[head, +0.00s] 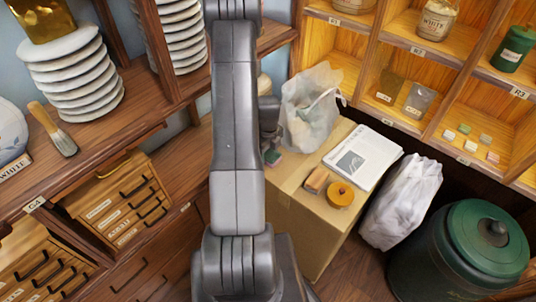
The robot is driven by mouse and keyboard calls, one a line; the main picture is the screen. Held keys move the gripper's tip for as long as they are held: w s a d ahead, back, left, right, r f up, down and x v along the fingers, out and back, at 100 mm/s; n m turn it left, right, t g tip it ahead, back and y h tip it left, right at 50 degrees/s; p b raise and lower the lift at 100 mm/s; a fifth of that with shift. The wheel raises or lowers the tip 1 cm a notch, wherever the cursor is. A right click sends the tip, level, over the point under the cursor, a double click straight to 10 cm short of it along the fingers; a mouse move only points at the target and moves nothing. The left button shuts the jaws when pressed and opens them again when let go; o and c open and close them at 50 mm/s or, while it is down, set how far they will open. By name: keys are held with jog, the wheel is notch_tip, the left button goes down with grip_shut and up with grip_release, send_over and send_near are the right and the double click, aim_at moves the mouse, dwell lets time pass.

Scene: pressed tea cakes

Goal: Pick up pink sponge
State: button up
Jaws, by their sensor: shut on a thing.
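My grey arm rises through the middle of the head view and covers much of the scene. Just right of it, the dark end of my gripper (269,145) shows in part, low over the left back of a cardboard box. It is shut on a small block (273,158), greenish with a hint of pink, mostly hidden. I cannot tell for sure that this is the pink sponge. No other clearly pink sponge shows. Small pale green, cream and pinkish blocks (472,144) lie in a right shelf compartment.
The cardboard box (290,205) holds a newspaper (362,158), an orange tape roll (340,194), a wooden block (316,180) and a plastic bag (310,105). A white bag (402,200) and a green lidded bin (460,250) stand right. Plate stacks (75,75) and drawers (120,200) fill the left.

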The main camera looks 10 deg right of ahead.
aim_at(268, 152)
notch_tip(268, 152, up, 10)
jog(key=shift+r, duration=0.1)
dwell(0.4)
